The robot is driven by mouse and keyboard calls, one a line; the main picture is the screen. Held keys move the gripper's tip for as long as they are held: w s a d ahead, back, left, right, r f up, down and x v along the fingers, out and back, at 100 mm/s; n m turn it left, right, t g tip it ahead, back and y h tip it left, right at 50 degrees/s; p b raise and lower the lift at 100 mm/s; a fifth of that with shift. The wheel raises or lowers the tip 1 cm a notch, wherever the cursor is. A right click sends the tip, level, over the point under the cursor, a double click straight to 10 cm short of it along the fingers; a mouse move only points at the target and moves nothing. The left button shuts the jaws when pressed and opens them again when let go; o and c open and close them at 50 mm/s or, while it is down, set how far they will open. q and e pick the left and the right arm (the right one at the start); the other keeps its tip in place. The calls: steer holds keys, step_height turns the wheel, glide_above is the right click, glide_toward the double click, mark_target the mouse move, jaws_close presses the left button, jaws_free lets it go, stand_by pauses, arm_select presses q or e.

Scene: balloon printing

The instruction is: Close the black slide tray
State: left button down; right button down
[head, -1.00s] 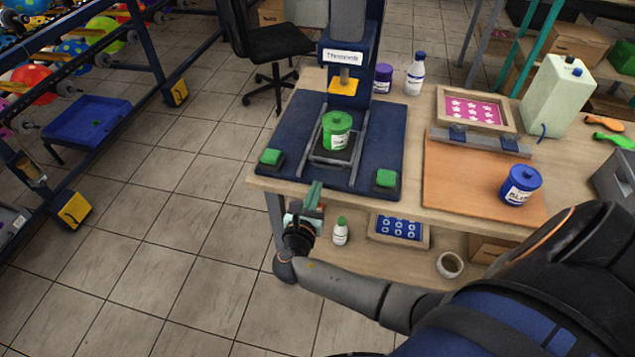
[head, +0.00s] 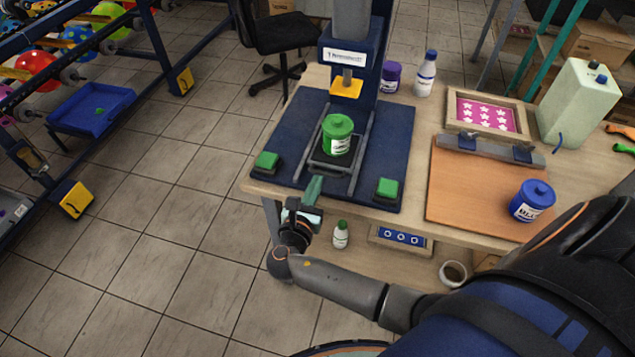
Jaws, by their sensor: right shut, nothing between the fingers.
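The black slide tray (head: 335,161) sits between two grey rails on the blue press base (head: 282,130). A green can with a white label (head: 337,137) stands upright on it and hides much of it. My right gripper (head: 314,187) is shut and empty at the front edge of the press base, just in front of the tray's near end. I cannot tell whether its fingertips touch the tray. My left gripper is out of view.
Green buttons (head: 267,160) and (head: 387,188) flank the tray at the front corners. The press head with a yellow block (head: 346,88) hangs behind the can. A blue can (head: 532,201) stands on the orange-brown board (head: 468,190) at right.

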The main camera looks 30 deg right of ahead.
mark_target(329, 152)
stand_by(0.4)
steer(key=x, duration=0.5)
steer(key=r+x, duration=0.1)
steer(key=x, duration=0.2)
steer(key=shift+w+d, duration=0.1)
steer(key=shift+d, duration=0.1)
steer(key=shift+d+r, duration=0.1)
steer(key=shift+r, duration=0.1)
